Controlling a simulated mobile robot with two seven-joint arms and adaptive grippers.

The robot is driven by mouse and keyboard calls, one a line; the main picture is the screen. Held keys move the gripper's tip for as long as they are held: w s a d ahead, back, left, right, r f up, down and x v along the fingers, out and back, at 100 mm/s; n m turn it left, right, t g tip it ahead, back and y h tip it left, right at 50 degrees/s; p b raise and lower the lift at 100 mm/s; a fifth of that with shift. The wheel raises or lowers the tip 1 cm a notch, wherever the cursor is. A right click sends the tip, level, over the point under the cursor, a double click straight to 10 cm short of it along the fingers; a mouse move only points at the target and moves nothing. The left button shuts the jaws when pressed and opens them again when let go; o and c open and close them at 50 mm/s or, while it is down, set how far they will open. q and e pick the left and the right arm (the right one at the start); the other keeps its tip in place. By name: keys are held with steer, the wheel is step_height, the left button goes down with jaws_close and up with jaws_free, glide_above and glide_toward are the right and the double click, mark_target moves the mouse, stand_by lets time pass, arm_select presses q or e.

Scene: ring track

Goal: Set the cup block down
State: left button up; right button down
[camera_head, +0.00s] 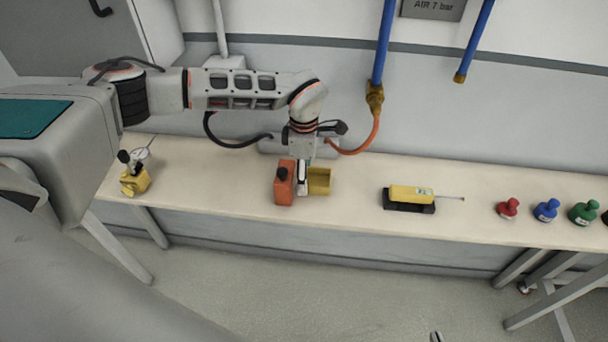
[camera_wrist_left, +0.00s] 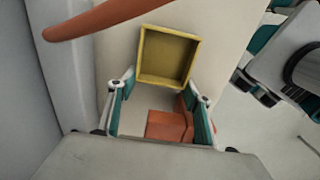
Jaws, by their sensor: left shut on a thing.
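The cup block, with a yellow open-topped cup (camera_head: 319,180), is at the middle of the bench. An orange part (camera_head: 285,185) with a black knob is beside it on the left; I cannot tell if both are one piece. My left gripper (camera_head: 303,180) points down between the two and is shut on the cup block. In the left wrist view the square yellow cup (camera_wrist_left: 167,57) shows at the fingertips, and the orange part (camera_wrist_left: 168,126) shows between the fingers. My right gripper (camera_head: 437,337) barely shows at the bottom edge, away from the bench.
A yellow tool (camera_head: 410,194) on a black base lies to the right. Red (camera_head: 508,209), blue (camera_head: 546,210) and green (camera_head: 584,212) knobbed pieces stand farther right. A yellow gauge stand (camera_head: 135,178) is at the left. An orange hose (camera_head: 366,143) hangs near the left wrist.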

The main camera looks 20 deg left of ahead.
arm_select(q)
steer(key=shift+f, duration=0.15)
steer(key=o, duration=1.1)
